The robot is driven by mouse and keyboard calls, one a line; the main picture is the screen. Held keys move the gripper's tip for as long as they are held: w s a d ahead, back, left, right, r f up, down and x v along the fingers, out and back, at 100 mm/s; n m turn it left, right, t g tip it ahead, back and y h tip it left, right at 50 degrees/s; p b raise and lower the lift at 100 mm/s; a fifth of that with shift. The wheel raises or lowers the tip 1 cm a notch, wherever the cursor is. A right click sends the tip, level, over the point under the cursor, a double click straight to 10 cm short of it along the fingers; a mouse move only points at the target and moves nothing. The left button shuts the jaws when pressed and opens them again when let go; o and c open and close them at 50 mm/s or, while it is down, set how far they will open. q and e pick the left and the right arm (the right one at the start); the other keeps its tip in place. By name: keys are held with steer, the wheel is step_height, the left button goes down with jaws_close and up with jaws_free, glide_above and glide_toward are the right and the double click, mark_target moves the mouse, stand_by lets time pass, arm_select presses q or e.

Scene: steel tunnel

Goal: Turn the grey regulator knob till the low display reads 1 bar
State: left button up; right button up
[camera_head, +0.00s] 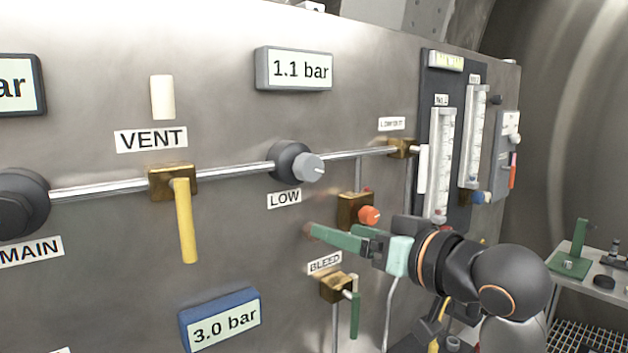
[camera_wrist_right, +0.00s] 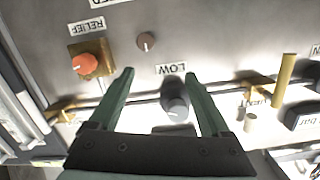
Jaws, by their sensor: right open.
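The grey regulator knob (camera_head: 308,168) sticks out of a dark round body on the pipe, above the LOW label (camera_head: 284,199). The grey-framed display above it (camera_head: 293,69) reads 1.1 bar. My right gripper (camera_head: 312,233) has green fingers and is in front of the panel, below the knob in the head view. In the right wrist view, the open fingers (camera_wrist_right: 160,74) have the knob (camera_wrist_right: 175,103) showing in the gap between them, nearer the right finger. I cannot tell that either finger touches it. My left gripper is not in view.
Nearby are the yellow VENT lever (camera_head: 185,222), an orange knob (camera_head: 369,215) on a brass block, and the green BLEED lever (camera_head: 355,315). A blue-framed display (camera_head: 222,320) reads 3.0 bar. Flow tubes (camera_head: 440,165) stand at right. A small table (camera_head: 592,270) is far right.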

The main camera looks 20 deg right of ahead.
steer(key=n+t, duration=0.1)
glide_toward(313, 166)
steer(key=shift+y, duration=0.3)
steer(key=p+x, duration=0.1)
steer(key=x, duration=0.9)
steer(key=shift+d+f, duration=0.15)
steer(key=shift+d, duration=0.05)
jaws_close()
